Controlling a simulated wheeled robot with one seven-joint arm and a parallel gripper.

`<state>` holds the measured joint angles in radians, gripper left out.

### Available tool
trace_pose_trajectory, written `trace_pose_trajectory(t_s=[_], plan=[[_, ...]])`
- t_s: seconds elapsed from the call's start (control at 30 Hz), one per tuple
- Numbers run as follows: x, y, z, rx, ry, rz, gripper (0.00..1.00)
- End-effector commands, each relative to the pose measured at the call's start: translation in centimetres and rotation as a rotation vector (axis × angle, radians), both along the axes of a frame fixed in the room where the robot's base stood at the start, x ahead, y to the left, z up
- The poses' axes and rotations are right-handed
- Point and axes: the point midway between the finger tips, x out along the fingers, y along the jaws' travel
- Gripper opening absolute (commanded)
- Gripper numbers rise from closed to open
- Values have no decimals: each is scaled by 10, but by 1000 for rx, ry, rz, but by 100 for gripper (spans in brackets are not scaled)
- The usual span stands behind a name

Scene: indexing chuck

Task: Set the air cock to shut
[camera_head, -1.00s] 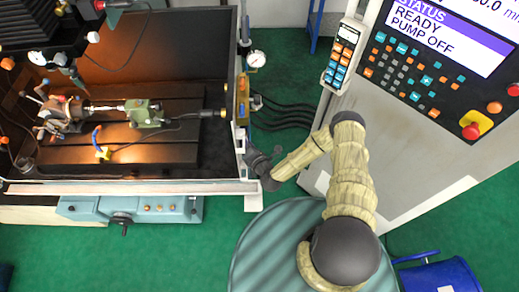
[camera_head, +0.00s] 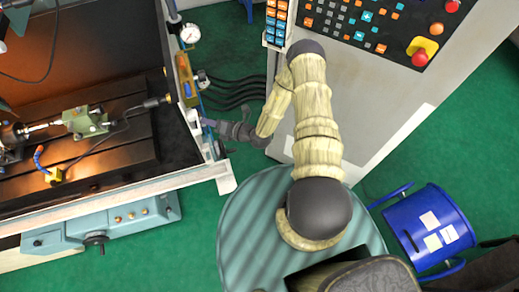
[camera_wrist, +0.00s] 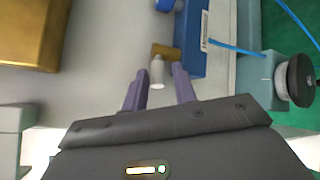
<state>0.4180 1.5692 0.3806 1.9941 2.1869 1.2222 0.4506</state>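In the wrist view, a small brass fitting (camera_wrist: 165,51) with a pale grey rounded peg (camera_wrist: 157,72) sits beside a blue block (camera_wrist: 191,38). This looks like the air cock, though I cannot be sure which part is its handle. My gripper (camera_wrist: 159,88) has its two purple fingers apart, one on each side of the peg. I cannot tell whether either finger touches it. In the head view my gripper (camera_head: 208,123) is at the right end wall of the machine, below a brass-coloured block (camera_head: 186,79). The cock itself is too small to make out there.
A pressure gauge (camera_head: 190,33) stands above the brass-coloured block. Black hoses (camera_head: 235,92) run from the wall to the control cabinet (camera_head: 370,100). A blue bin (camera_head: 430,228) stands at the lower right. In the wrist view a black knob (camera_wrist: 300,80) is at the right.

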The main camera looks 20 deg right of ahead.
Motion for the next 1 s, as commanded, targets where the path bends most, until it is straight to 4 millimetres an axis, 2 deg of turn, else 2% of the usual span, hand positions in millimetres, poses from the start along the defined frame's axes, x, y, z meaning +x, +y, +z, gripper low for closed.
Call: trace_pose_trajectory(t_s=[0.7, 0.93, 1.0], plan=[[-81, -80, 21, -2, 2, -4, 26], [-103, -102, 28, -2, 2, -4, 26], [-108, -103, 34, -9, -9, 17, 26]])
